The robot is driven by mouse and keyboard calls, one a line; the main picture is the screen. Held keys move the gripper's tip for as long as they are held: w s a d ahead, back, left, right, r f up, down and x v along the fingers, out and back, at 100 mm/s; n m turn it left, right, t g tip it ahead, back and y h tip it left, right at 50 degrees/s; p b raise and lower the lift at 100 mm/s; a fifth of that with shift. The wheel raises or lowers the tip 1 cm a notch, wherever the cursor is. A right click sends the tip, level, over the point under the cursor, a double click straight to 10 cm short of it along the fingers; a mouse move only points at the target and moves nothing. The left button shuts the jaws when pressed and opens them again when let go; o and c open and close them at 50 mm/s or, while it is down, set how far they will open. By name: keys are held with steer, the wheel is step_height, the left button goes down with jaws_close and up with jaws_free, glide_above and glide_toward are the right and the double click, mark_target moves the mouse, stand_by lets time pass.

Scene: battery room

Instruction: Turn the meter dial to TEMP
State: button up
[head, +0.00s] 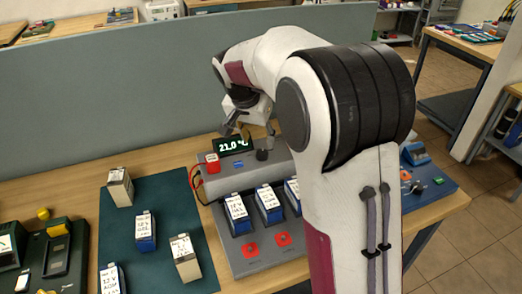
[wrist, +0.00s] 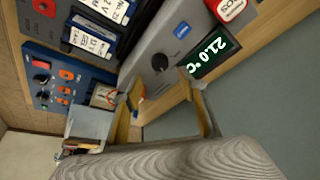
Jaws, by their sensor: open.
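The meter (head: 228,178) is a grey box at the back of the table with a lit display (head: 234,146) reading 21.0 °C. Its black dial (head: 262,155) sits on top, right of the display; the dial's pointer and labels are too small to read. In the wrist view the dial (wrist: 160,62) and the display (wrist: 209,55), with the same reading, are both clear of my fingers. My gripper (head: 248,128) is above and behind the dial, open and empty. In the wrist view my gripper's (wrist: 165,100) fingers stand apart, with the dial beyond them and not between them.
A red block (head: 212,162) sits on the meter's left end. Several labelled batteries (head: 238,213) stand in the tray in front. More stand on the dark green mat (head: 165,215) at left. A blue panel with knobs (head: 425,185) is at right. A grey partition (head: 110,95) rises close behind.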

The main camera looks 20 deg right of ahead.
mark_target(262, 153)
steer(key=shift+f, duration=0.1)
steer(key=shift+x, duration=3.85)
steer(key=c, duration=1.1)
